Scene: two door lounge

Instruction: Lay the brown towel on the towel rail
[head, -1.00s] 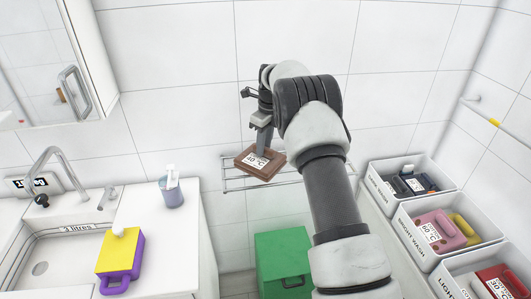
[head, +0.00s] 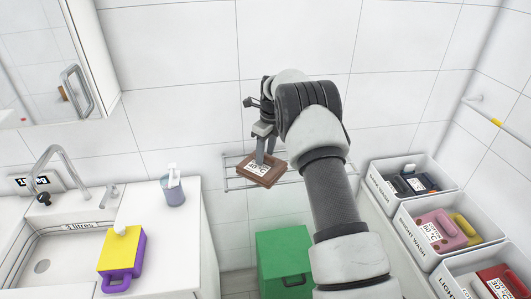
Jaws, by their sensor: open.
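The brown towel (head: 268,178), a flat folded block with a white label, lies over the left part of the towel rail (head: 318,171) on the back wall. My gripper (head: 266,158) is just above the towel, with its fingers pointing down at the label. The jaws are open. Whether the fingertips still touch the towel cannot be told. My arm covers part of the rail to the right of the towel.
A green bin (head: 284,262) stands below the rail. A white counter (head: 150,222) with a sink, a cup (head: 172,190) and a yellow-purple item (head: 121,252) is at left. Labelled crates (head: 412,222) holding folded items line the right side. The wall above the rail is bare.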

